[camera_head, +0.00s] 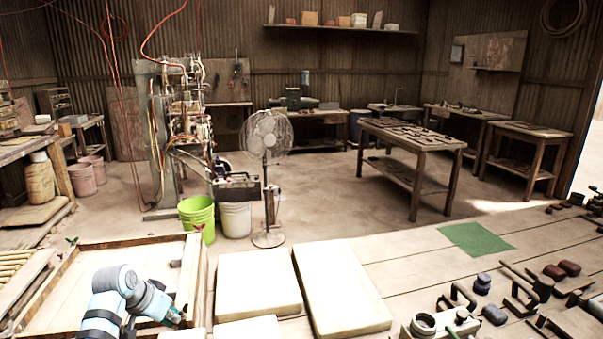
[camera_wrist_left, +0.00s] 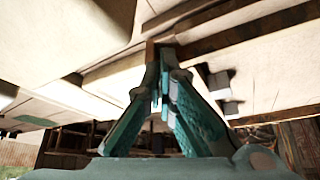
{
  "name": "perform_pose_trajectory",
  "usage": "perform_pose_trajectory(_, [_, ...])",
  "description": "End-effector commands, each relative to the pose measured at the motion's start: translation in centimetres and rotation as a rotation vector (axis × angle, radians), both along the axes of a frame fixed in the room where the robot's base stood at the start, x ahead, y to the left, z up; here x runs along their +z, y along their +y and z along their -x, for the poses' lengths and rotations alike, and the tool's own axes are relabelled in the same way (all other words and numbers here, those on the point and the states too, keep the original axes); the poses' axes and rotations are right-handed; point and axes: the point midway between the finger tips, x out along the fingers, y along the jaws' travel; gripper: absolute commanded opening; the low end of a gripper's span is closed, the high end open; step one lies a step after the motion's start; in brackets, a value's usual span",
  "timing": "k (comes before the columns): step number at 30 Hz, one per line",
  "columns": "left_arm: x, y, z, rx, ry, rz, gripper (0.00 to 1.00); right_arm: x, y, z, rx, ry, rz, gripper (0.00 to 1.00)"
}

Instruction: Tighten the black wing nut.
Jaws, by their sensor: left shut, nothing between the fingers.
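My left gripper (camera_head: 178,318) is low over the wooden frame (camera_head: 190,272) at the lower left of the head view. In the left wrist view its teal fingers (camera_wrist_left: 160,58) are shut with nothing between them. The tips are in front of a brown wooden edge (camera_wrist_left: 150,50); I cannot tell whether they touch it. I cannot make out the black wing nut for certain in either view. Small red-and-green pieces stand at the frame's back left corner (camera_head: 72,241) and back right corner (camera_head: 198,229). My right gripper is not in view.
Cream slabs (camera_head: 258,283) lie right of the frame, a larger one (camera_head: 340,285) beside them. A green mat (camera_head: 475,238) lies farther right. Dark tools and clamps (camera_head: 520,295) crowd the lower right. The planks between slabs and mat are clear.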

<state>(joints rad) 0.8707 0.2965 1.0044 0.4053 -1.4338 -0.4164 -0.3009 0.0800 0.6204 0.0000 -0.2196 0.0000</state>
Motion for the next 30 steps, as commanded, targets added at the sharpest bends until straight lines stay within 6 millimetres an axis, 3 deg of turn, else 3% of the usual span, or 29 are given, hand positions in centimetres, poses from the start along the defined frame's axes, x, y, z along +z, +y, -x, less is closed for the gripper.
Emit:
perform_pose_trajectory(19, [0.04,0.02,-0.31,0.000,0.000,0.000,0.00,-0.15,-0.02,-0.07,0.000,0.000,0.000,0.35])
perform_pose_trajectory(30, [0.15,0.24,-0.29,0.001,0.001,0.000,0.00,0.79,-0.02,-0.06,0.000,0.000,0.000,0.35])
